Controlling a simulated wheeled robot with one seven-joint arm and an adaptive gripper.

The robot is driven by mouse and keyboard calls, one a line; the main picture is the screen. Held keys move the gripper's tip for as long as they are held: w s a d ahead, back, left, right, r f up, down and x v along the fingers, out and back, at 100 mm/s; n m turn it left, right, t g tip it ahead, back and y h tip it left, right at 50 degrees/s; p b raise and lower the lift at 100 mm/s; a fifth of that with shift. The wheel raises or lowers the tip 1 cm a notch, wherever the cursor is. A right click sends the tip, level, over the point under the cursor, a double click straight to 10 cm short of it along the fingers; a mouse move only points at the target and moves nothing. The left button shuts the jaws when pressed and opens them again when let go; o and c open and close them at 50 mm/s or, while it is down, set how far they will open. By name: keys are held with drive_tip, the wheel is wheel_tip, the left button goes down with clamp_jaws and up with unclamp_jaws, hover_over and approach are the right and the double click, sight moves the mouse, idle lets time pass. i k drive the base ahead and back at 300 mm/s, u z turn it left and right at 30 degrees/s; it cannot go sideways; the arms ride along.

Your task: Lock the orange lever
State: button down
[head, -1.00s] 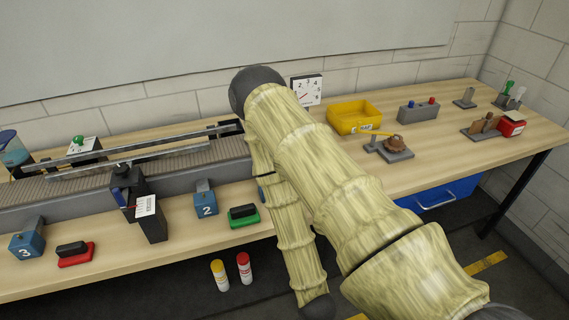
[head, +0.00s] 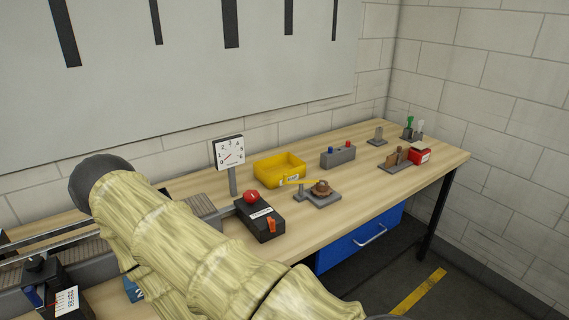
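A small orange lever (head: 271,226) sits at the front end of a black box (head: 260,217) on the table, right of the conveyor's end. The box has a round red button (head: 251,196) on top and a white label. The lever looks roughly upright; its exact setting is too small to tell. A yellow-orange bar (head: 298,181) also shows on a grey base with a brown round part (head: 321,188). My arm crosses the lower left of the head view, left of the black box. My gripper is not in view.
A dial gauge (head: 229,152) on a post stands behind the black box. A yellow bin (head: 280,170), a grey two-button box (head: 338,157) and a red box (head: 419,156) stand farther right. The table front right of the black box is clear. A blue drawer (head: 362,240) hangs below.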

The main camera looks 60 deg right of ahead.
sight(271, 223)
drive_tip(key=k, duration=0.95)
drive_tip(key=z, duration=1.4)
drive_tip(key=i, duration=0.5)
drive_tip(key=u, duration=0.05)
